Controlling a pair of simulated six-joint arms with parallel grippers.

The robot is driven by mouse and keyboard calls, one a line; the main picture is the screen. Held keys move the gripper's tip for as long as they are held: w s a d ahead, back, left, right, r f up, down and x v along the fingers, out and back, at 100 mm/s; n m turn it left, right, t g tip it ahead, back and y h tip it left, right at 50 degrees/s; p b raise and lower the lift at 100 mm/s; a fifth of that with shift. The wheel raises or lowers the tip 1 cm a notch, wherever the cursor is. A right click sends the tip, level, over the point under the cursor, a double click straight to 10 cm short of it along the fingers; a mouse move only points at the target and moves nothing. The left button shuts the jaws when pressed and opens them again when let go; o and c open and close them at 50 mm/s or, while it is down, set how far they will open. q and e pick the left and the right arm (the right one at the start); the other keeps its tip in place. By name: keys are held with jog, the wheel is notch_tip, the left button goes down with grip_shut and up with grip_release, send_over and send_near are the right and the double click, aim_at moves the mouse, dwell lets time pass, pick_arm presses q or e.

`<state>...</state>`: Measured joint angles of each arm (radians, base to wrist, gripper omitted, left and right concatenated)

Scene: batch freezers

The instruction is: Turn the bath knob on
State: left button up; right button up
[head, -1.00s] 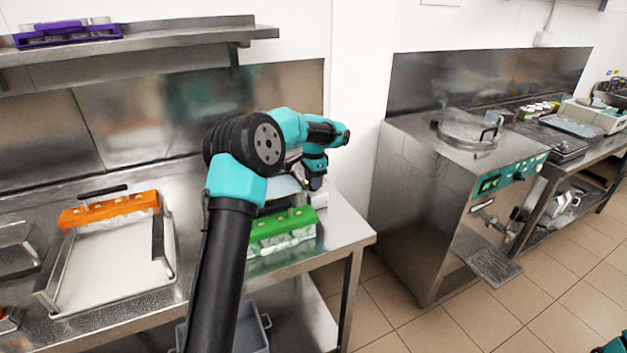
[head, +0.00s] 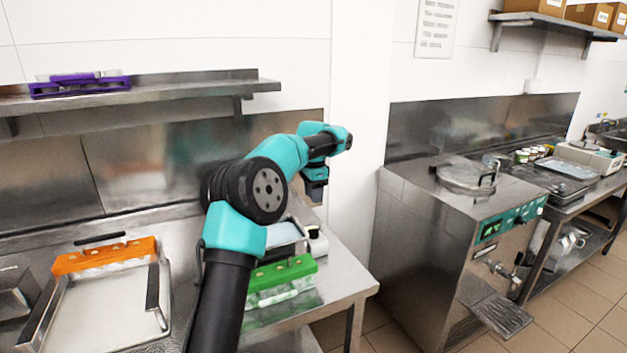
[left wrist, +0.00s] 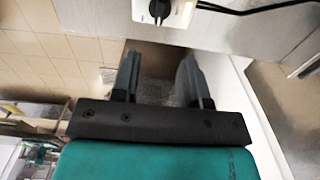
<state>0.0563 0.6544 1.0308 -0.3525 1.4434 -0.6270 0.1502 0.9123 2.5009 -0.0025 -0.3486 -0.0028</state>
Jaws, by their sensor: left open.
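My left gripper (head: 315,192) is at the end of my left arm, raised above the right end of the left steel bench. In the left wrist view its two fingers (left wrist: 158,78) are spread apart with nothing between them. A small white unit (head: 316,243) with a dark knob-like part (head: 313,232) stands on the bench below the gripper, apart from it. The left wrist view shows a black round knob (left wrist: 159,8) on a white housing (left wrist: 182,14) at the top edge, beyond the fingers. The knob's setting cannot be told. My right gripper is out of view.
A green-topped rack (head: 283,273) sits beside the white unit. An orange-handled rack (head: 104,256) and tray (head: 105,310) are at left. A steel machine (head: 425,235) with a lid and a green control panel (head: 511,218) stands right, across a floor gap.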

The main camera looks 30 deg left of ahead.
pick_arm(q)
jog(key=shift+r, duration=2.3)
jog(key=w+d+f+t+h, duration=0.1)
jog(key=w+d+f, duration=0.1)
jog(key=d+f, duration=0.75)
jog(key=w+d+f+t+h, duration=0.1)
jog(key=w+d+f, duration=0.2)
jog(key=d+f, duration=0.6)
jog(key=s+d+f+t+h, duration=0.1)
jog(key=s+d+f, duration=0.2)
jog(key=d+f, duration=0.45)
jog(key=s+d+f+h, duration=0.1)
jog(key=s+d+f, duration=0.3)
jog(key=d+f, duration=0.3)
jog(key=s+a+f+n, duration=0.3)
jog(key=s+f+n, duration=0.1)
jog(key=s+f, duration=0.85)
jog(key=s+a+f+n, duration=0.1)
jog(key=s+a, duration=0.2)
jog(key=s, duration=0.4)
jog(key=s+a+f+n+g, duration=0.1)
jog(key=s+a+n, duration=0.1)
jog(key=s, duration=0.5)
jog(key=s+a+f+n+g, duration=0.1)
jog(key=s+a+f, duration=0.1)
jog(key=s+a, duration=0.2)
jog(key=s, duration=0.3)
jog(key=shift+n, duration=0.4)
